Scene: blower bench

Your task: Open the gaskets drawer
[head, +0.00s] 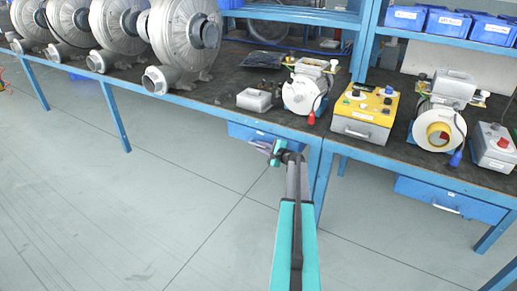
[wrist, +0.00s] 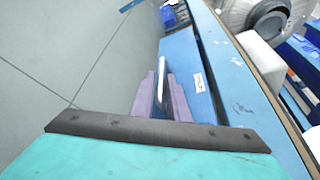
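A blue drawer (head: 254,132) hangs under the bench top, left of a bench leg. Its front (wrist: 188,58) with a small white label (wrist: 198,82) fills the middle of the wrist view; I cannot read the label. Its light bar handle (wrist: 162,76) stands between the two purple-grey fingers of my gripper (wrist: 160,96). I cannot tell whether the fingers press on the handle. In the head view my gripper (head: 274,151) is right at the drawer front and covers part of it. The drawer looks shut.
Another blue drawer (head: 452,200) with a handle hangs under the right bench. Blowers (head: 186,40), a white box (head: 254,100), a motor (head: 304,94) and a yellow control box (head: 364,116) stand on the bench. The grey floor (head: 130,215) in front is clear.

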